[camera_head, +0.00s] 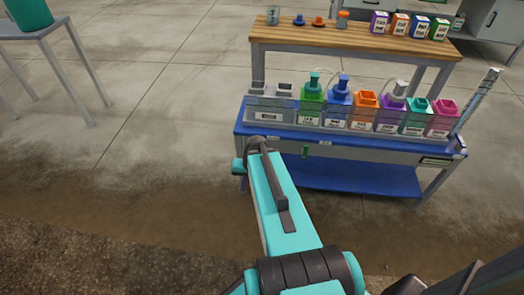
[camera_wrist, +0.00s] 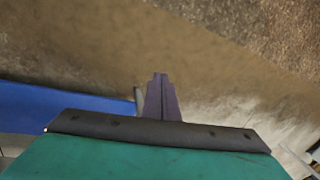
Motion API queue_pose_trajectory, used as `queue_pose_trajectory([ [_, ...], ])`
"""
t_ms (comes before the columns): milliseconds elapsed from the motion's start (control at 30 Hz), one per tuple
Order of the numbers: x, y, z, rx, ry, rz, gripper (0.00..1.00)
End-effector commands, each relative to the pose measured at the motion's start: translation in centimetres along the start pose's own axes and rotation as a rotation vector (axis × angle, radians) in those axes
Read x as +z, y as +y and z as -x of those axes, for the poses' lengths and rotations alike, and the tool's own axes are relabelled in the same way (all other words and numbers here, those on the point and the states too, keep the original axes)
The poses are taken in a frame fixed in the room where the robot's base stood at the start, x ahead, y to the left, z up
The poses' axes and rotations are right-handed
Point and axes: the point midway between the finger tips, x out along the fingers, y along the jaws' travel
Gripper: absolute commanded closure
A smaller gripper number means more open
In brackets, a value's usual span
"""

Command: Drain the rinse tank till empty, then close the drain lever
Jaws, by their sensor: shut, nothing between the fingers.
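The skid is a blue bench (camera_head: 355,178) carrying a row of containers behind a clear front. Clear grey containers (camera_head: 268,105) with a white label stand at its left end. I cannot read the label well enough to tell whether this is the rinse tank, nor see a liquid level. A small green piece (camera_head: 305,151) hangs at the bench's front edge; I cannot tell whether it is the drain lever. In the wrist view my gripper (camera_wrist: 160,82) has its dark fingers together, empty, over bare floor. In the head view my arm hides the gripper near the bench's left front corner.
Several coloured containers (camera_head: 363,110), some with pump tops, fill the bench. A tall graduated tube (camera_head: 478,98) leans at its right end. A wooden-topped table (camera_head: 340,38) with small boxes stands behind. A grey table (camera_head: 38,30) is at upper left. Floor between is clear.

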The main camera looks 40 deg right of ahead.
Motion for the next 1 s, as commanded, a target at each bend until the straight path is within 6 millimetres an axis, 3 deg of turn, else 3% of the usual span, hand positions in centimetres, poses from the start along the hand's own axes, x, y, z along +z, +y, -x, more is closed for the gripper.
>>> queue_pose_trajectory([
  [200, 6.2, -2.3, -5.6, 0.075, -0.120, 0.133, 1.00],
  [500, 14.9, -3.3, -11.5, 0.188, -0.266, 0.321, 1.00],
  [800, 23.2, -2.0, -15.7, 0.311, -0.395, 0.514, 1.00],
  [1000, 26.5, -0.8, -16.9, 0.368, -0.446, 0.601, 1.00],
])
